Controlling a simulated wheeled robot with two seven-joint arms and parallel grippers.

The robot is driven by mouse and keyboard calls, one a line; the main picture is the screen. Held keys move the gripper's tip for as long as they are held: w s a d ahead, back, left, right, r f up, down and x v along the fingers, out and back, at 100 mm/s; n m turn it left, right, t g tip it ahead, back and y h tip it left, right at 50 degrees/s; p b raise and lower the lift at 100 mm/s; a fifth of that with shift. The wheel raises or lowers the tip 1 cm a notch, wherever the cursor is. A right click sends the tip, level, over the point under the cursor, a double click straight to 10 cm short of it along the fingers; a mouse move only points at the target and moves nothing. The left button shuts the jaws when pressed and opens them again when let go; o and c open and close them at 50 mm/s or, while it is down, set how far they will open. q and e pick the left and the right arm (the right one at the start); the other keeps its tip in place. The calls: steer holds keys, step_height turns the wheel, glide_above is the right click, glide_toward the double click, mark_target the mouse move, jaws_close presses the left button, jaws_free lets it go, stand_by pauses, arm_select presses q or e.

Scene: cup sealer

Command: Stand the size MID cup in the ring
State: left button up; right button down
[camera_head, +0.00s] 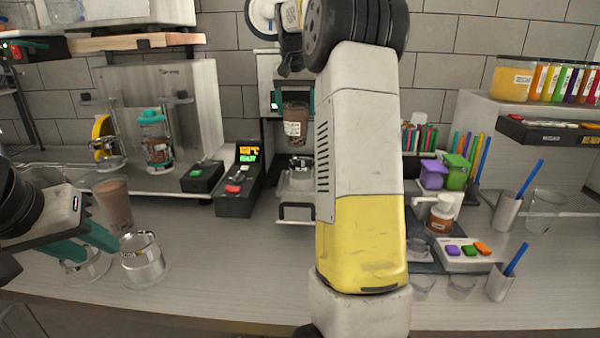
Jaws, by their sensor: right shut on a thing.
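My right gripper (295,105) is shut on a clear cup (295,128) with brown contents and a white label. It holds the cup upright, above and apart from a silvery round part (300,170) at the sealer (296,195), which looks like the ring. The label is too small to read, so I cannot tell the cup's size. My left gripper (101,254) is open, with its teal fingers spread near a brown-filled cup (116,203) and a metal pitcher (143,260). My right arm hides part of the sealer's right side.
A control box with a lit display (235,190) stands left of the sealer. A blender-like jar (155,140) is behind on the left. At right are a button panel (467,253), a brown bottle (440,215) and white holders (506,212).

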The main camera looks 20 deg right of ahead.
mark_target(302, 139)
steer(key=shift+d+r, duration=0.15)
steer(key=shift+d, duration=0.45)
steer(key=shift+s+d, duration=0.1)
steer(key=shift+d, duration=0.15)
step_height(302, 139, down, 10)
steer(key=shift+d+r, duration=0.1)
steer(key=shift+f, duration=0.25)
steer(key=shift+c, duration=0.7)
jaws_free()
steer(key=shift+f, duration=0.1)
